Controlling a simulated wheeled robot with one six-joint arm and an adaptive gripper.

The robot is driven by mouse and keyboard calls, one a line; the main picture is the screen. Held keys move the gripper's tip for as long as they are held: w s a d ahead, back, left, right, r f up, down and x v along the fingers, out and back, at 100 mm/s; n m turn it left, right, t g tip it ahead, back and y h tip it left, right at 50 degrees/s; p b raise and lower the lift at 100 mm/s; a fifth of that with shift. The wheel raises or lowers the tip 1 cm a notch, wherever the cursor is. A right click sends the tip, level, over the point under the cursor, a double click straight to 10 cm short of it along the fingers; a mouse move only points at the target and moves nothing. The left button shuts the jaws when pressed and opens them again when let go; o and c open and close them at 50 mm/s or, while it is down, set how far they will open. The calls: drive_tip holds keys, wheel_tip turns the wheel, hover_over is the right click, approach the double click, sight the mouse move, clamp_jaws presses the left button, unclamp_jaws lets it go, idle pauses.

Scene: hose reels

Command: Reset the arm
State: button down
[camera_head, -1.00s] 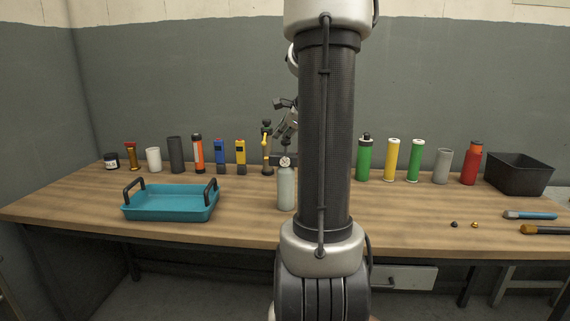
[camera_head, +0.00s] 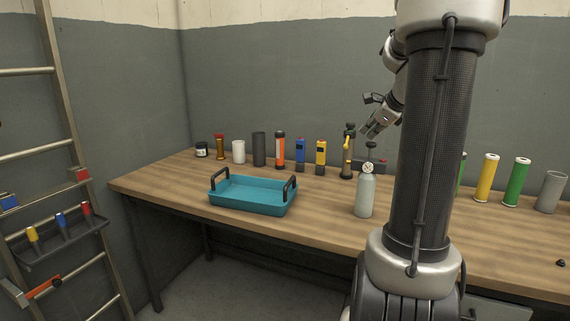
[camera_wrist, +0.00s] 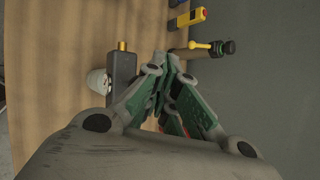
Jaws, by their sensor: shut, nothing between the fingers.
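My gripper (camera_head: 372,124) is in the air above the back of the workbench (camera_head: 330,215), left of my arm's upright link. In the wrist view its fingers (camera_wrist: 170,92) come together and hold nothing. Below it on the bench stands a grey bottle with a gauge (camera_head: 365,195). A dark box-shaped item with a brass tip (camera_wrist: 122,70) is close beside the fingers in the wrist view. My arm link hides part of the bench.
A teal tray (camera_head: 250,208) with two handles sits on the bench's left part. Several cylinders and tools, such as a yellow one (camera_head: 321,155), line the back. Green and yellow cylinders (camera_head: 487,178) stand at right. A ladder with a rack (camera_head: 60,245) is at far left.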

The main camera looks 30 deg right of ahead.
drive_tip(key=s+a+n+g+y, duration=0.1)
drive_tip(key=s+a+n, duration=0.4)
drive_tip(key=a, duration=0.4)
drive_tip(key=s+a+n+g+y, duration=0.1)
drive_tip(key=s+a+n, duration=0.1)
drive_tip(key=a+n, duration=0.65)
drive_tip(key=s+a+f+n+g, duration=0.1)
drive_tip(key=s+a+f+n, duration=0.1)
drive_tip(key=s+a+n, duration=0.2)
drive_tip(key=s+a+f+n+g, duration=0.2)
drive_tip(key=s+a+n, duration=0.2)
drive_tip(key=s+n, duration=0.7)
drive_tip(key=shift+s+a+f+h, duration=0.15)
drive_tip(key=shift+s+f+h, duration=0.1)
drive_tip(key=shift+h, duration=0.15)
drive_tip(key=shift+w, duration=0.1)
